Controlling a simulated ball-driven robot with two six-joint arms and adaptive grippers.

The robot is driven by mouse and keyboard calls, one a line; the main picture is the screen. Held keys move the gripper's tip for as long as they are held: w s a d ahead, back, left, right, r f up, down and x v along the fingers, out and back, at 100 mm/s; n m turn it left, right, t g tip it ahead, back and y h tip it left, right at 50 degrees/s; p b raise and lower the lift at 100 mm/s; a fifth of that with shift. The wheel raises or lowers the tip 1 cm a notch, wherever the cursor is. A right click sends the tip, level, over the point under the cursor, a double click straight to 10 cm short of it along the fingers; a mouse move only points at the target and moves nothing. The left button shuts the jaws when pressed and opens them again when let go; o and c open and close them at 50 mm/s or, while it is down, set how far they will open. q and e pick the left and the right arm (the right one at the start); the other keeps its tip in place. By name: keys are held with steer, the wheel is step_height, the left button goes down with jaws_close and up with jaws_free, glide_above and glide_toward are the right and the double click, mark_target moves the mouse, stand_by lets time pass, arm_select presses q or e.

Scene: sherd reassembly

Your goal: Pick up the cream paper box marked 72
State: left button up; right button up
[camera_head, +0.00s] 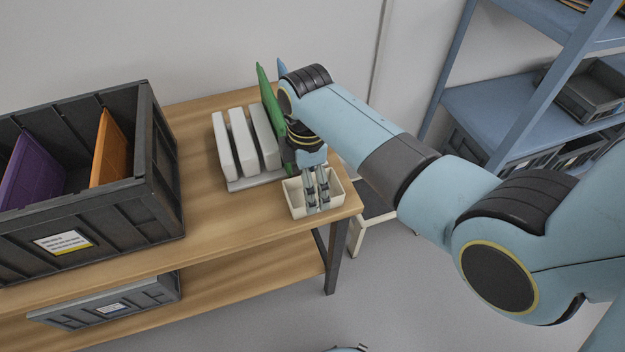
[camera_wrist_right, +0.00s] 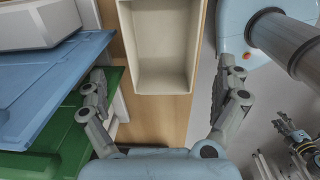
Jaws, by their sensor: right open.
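A cream open-topped box (camera_head: 298,207) stands at the right front corner of the wooden table. It also shows in the right wrist view (camera_wrist_right: 161,82), top centre, empty inside where I can see. No 72 mark is readable on it. My right gripper (camera_head: 317,190) is over the box in the head view and hides part of it. In the right wrist view, the right gripper (camera_wrist_right: 164,78) is open, its fingers apart on either side of the box's width; I see no contact. What looks like my left gripper (camera_wrist_right: 295,135) shows small at the lower right; its opening is unclear.
A rack (camera_head: 243,184) with white slabs and a green panel (camera_head: 269,100) stands close left of the box. A dark crate (camera_head: 100,215) with purple and orange panels fills the table's left. Blue shelving (camera_head: 490,105) stands at the right.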

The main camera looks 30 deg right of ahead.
step_height(320, 180, down, 4)
steer(key=shift+r, duration=0.1)
arm_select(q)
steer(key=shift+w+a+f, duration=0.1)
steer(key=shift+w+f, duration=0.1)
steer(key=shift+w, duration=0.6)
arm_select(e)
steer(key=c, duration=1)
arm_select(q)
steer(key=shift+s, duration=0.35)
arm_select(e)
steer(key=shift+c, duration=0.3)
steer(key=shift+r, duration=0.15)
